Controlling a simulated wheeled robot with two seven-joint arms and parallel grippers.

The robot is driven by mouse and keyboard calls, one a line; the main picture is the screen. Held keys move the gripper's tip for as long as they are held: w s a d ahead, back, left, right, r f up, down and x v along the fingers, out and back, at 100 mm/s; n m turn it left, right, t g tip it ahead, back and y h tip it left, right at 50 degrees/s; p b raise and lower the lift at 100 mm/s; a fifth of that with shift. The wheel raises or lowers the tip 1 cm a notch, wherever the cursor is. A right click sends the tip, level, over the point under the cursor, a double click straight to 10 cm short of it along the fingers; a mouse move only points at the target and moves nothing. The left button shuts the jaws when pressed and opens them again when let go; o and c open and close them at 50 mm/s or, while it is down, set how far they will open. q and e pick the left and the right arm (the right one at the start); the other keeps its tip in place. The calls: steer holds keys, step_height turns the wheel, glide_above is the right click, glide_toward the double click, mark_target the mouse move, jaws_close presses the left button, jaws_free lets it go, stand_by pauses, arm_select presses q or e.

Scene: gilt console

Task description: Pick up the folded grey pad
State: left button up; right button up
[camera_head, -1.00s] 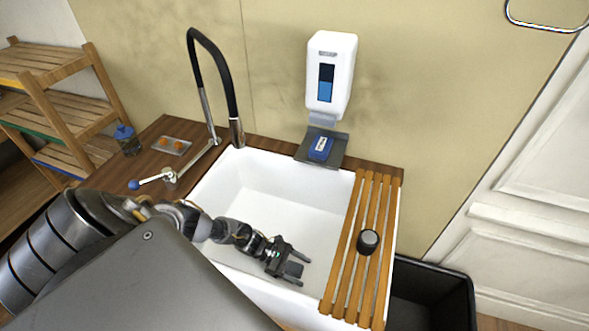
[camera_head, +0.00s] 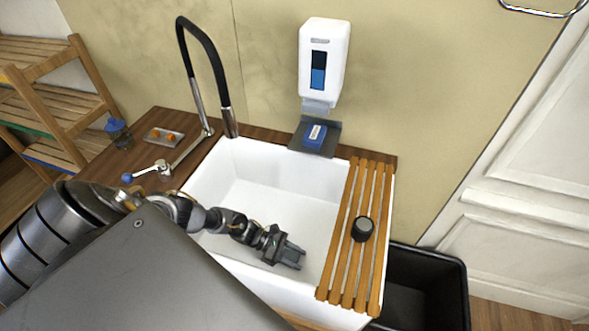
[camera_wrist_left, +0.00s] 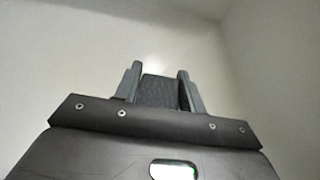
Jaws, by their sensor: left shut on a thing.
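The folded grey pad (camera_wrist_left: 158,90) shows dark and textured between the two fingers of my left gripper (camera_wrist_left: 156,80) in the left wrist view. The fingers are shut on it, one on each side. In the head view my left gripper (camera_head: 294,256) is over the white sink basin, toward its front right, and the pad cannot be told apart from the fingers there. I cannot tell how far the pad is above the basin floor. My right gripper is not in view.
The white sink (camera_head: 270,180) surrounds the gripper. A wooden slatted rack (camera_head: 337,261) with a black round object (camera_head: 362,229) lies across its right side. A black faucet (camera_head: 205,50) and a soap dispenser (camera_head: 323,62) stand behind. A black bin (camera_head: 440,262) is at right.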

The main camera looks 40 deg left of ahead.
mark_target(295, 257)
arm_select(q)
step_height(295, 257, up, 10)
steer(key=shift+f, duration=0.2)
